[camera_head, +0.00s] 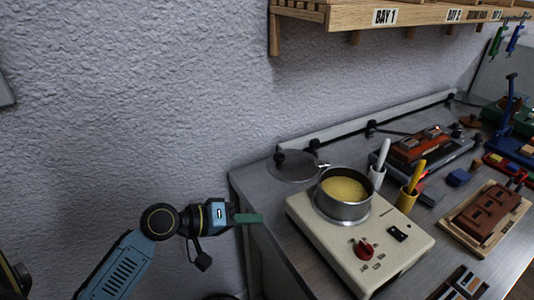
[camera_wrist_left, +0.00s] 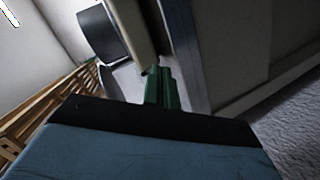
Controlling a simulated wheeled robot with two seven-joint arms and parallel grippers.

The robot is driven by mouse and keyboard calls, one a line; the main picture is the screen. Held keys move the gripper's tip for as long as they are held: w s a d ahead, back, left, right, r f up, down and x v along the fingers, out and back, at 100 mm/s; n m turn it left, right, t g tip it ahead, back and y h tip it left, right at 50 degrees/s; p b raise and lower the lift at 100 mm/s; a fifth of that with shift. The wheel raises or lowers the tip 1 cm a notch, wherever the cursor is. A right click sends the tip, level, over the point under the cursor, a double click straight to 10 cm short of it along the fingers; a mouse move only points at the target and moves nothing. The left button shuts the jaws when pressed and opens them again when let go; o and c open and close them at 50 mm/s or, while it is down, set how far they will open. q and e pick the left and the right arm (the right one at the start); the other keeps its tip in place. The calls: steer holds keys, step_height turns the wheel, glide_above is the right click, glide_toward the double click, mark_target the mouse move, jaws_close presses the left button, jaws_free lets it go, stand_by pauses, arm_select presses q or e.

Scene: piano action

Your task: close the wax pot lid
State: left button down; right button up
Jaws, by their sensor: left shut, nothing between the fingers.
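The wax pot (camera_head: 343,195) is a grey metal pot with yellow wax in it. It stands on a cream heater box (camera_head: 365,239) with a red knob on its front. A round grey lid (camera_head: 293,167) with a dark knob lies to the left of the pot's rim, behind the heater, so the wax is uncovered. My left gripper (camera_head: 260,218) has green fingers, which are shut and empty. It is left of the heater box at the bench's left edge, apart from the lid. The green fingers also show in the left wrist view (camera_wrist_left: 160,88). My right gripper is not in view.
White and yellow brushes stand in holders right of the pot, the yellow one (camera_head: 414,178) nearer. A brown block on a wooden tray (camera_head: 454,242) lies further right. A wooden shelf (camera_head: 345,16) hangs above. The wall is close behind the bench.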

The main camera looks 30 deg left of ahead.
arm_select(q)
steer(key=w+a+r+n+t, duration=0.6)
steer(key=a+r, duration=0.4)
steer(key=r, duration=0.1)
steer(key=d+f+p+x, duration=0.1)
steer(key=p+x, duration=0.1)
steer(key=x, duration=0.8)
steer(key=s+d, duration=0.2)
steer(key=s, duration=0.1)
steer(key=shift+s+d+f, duration=0.15)
steer(key=shift+s+f, duration=0.05)
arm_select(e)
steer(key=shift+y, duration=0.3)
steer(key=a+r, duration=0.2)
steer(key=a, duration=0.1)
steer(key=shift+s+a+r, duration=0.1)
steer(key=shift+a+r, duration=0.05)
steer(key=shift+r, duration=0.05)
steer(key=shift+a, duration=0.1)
arm_select(q)
steer(key=shift+p, duration=0.3)
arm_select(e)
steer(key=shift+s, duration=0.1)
